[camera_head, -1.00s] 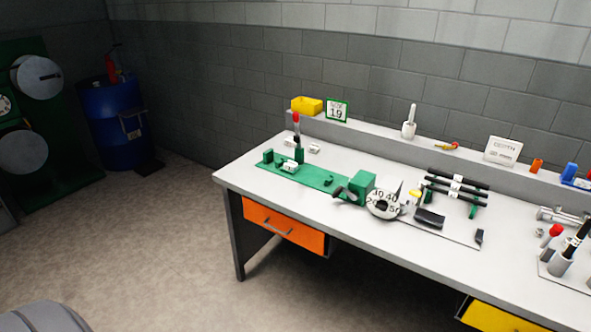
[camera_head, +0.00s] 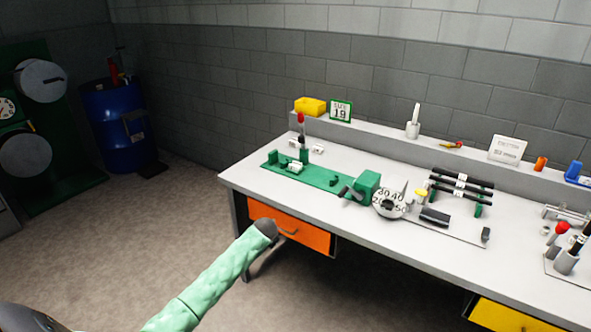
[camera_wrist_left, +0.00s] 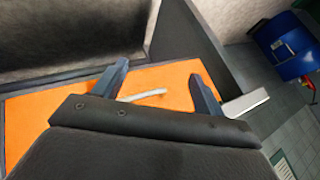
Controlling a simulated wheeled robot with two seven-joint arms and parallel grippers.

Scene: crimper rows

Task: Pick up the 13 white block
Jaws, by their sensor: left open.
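Small white blocks lie on and around the green fixture plate (camera_head: 335,180) at the bench's left end. One white block (camera_head: 295,167) sits on the plate, and another white block (camera_head: 317,149) lies on the bench behind it. Their numbers are too small to read, so I cannot tell which is 13. My left arm, in a green sleeve, reaches up from the bottom left, its dark end in front of the orange drawer, below the bench top. In the left wrist view my left gripper (camera_wrist_left: 158,73) is open and empty, facing the orange drawer front. My right gripper is not in view.
The orange drawer (camera_head: 310,236) has a grey handle (camera_head: 287,232) close to my left arm. A red-topped post (camera_head: 301,130) stands by the blocks. A green box with a crank, a numbered dial (camera_head: 389,203) and black rods fill the bench middle. The bench's front-left strip is clear.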

